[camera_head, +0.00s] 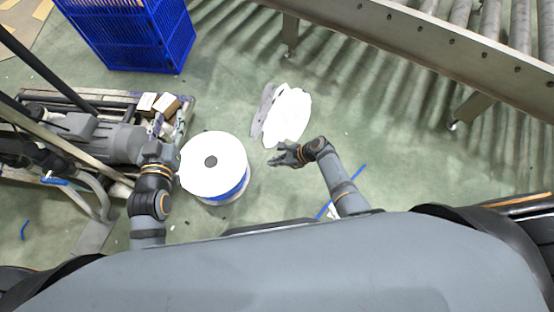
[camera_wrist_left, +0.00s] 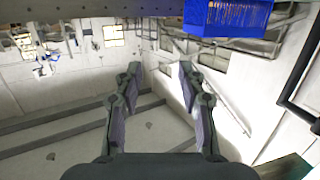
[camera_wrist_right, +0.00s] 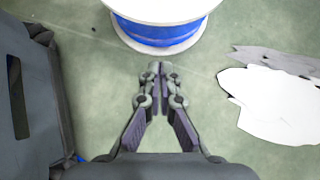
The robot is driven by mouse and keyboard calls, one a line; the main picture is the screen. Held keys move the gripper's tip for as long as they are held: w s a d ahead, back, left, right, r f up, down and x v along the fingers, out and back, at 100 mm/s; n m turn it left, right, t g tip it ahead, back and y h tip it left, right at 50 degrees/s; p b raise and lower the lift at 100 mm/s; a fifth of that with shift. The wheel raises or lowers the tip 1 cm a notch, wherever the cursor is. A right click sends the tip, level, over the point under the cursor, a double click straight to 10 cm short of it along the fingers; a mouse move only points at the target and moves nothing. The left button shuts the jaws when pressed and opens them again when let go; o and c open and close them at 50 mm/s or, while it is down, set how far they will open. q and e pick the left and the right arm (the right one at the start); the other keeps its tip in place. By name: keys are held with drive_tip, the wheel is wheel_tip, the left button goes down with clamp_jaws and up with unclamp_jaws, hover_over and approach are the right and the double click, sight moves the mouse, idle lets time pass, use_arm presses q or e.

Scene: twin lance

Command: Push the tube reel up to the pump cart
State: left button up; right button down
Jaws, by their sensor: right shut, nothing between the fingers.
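The tube reel (camera_head: 236,188) is a white-flanged spool with a dark hub hole and blue tube wound around it. It stands flat on the floor, close to the right side of the pump cart (camera_head: 108,140); I cannot tell whether they touch. The reel also shows at the top of the right wrist view (camera_wrist_right: 165,36). My left gripper (camera_head: 165,148) is at the reel's left edge, over the cart's side; its fingers are apart and empty in the left wrist view (camera_wrist_left: 158,72). My right gripper (camera_head: 276,158) is shut and empty, right of the reel and apart from it (camera_wrist_right: 160,68).
A blue crate (camera_head: 130,35) stands behind the cart. White and grey flat scraps (camera_head: 288,115) lie on the floor right of the reel. A roller conveyor (camera_head: 420,40) crosses the upper right. Blue strips (camera_head: 340,192) lie near my right arm. Floor between reel and scraps is clear.

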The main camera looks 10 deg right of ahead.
use_arm(q)
drive_tip(key=s+f+g, duration=0.3)
drive_tip(key=f, duration=0.4)
drive_tip(key=shift+s+d+f+g+p, duration=0.2)
drive_tip(key=shift+s+f+g+p, duration=0.1)
drive_tip(key=shift+f+g, duration=0.1)
use_arm(e)
drive_tip(key=shift+v, duration=0.75)
